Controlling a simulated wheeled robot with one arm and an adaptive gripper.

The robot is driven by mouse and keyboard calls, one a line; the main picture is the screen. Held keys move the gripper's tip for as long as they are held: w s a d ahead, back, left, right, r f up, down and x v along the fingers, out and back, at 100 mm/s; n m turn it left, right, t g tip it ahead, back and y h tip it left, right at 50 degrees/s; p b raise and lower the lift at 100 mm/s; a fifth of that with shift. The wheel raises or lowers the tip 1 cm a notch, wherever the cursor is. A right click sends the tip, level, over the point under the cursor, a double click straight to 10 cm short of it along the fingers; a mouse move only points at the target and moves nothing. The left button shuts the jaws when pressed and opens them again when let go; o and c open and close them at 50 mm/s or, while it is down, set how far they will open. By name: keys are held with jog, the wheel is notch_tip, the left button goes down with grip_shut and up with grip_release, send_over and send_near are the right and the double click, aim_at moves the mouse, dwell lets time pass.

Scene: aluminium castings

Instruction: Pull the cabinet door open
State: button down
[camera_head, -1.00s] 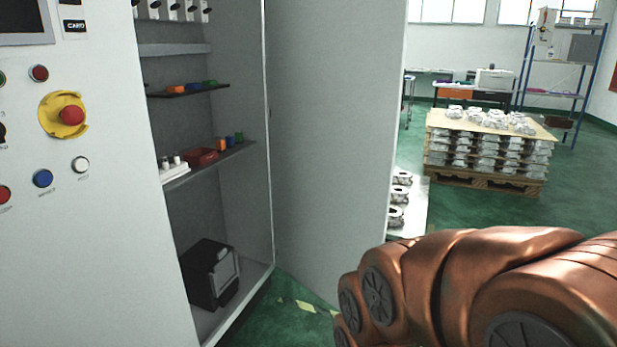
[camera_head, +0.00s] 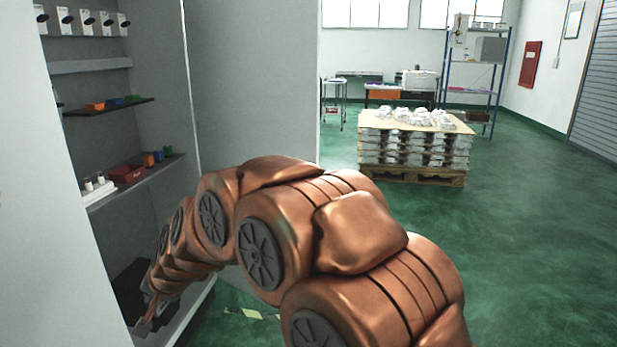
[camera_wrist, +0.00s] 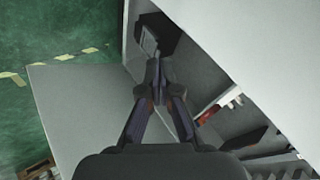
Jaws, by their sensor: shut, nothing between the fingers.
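The grey cabinet door (camera_head: 255,75) stands wide open on the right side of the cabinet opening. In the wrist view the door (camera_wrist: 75,110) is the flat grey panel on the left. The cabinet's inside (camera_head: 90,140) shows, with shelves. My gripper (camera_wrist: 157,72) is shut and empty, with its fingers in front of the open cabinet, apart from the door. In the head view my gripper (camera_head: 146,322) is small and low at the cabinet opening, and my arm hides the lower door. No handle is clearly visible.
A black box (camera_wrist: 153,38) sits at the cabinet bottom. A red bin (camera_head: 127,173) and small coloured parts rest on the shelves. A pallet of castings (camera_head: 415,150) stands behind, to the right. The green floor (camera_head: 540,230) at the right is clear.

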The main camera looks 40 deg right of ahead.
jog(key=w+d+r+m+t+h+p, duration=0.1)
jog(key=w+d+r+m+t+h, duration=0.25)
jog(key=w+d, duration=0.5)
jog(key=w+d+r+m+t+h+p, duration=0.1)
jog(key=w+d+r+m+h, duration=0.25)
jog(key=w+d+m, duration=0.5)
jog(key=s+d+m+g+h, duration=0.3)
jog(key=d+m+h, duration=0.1)
jog(key=d, duration=0.4)
jog(key=s+d+m+g+h+p, duration=0.1)
jog(key=s+d+m+g+h, duration=0.3)
jog(key=d, duration=0.4)
jog(key=s+d+m+g+h, duration=0.25)
jog(key=d+m+h, duration=0.2)
jog(key=d, duration=0.45)
jog(key=w+d+p, duration=0.2)
jog(key=d, duration=1.1)
jog(key=shift+w+t, duration=0.35)
jog(key=shift+t, duration=0.05)
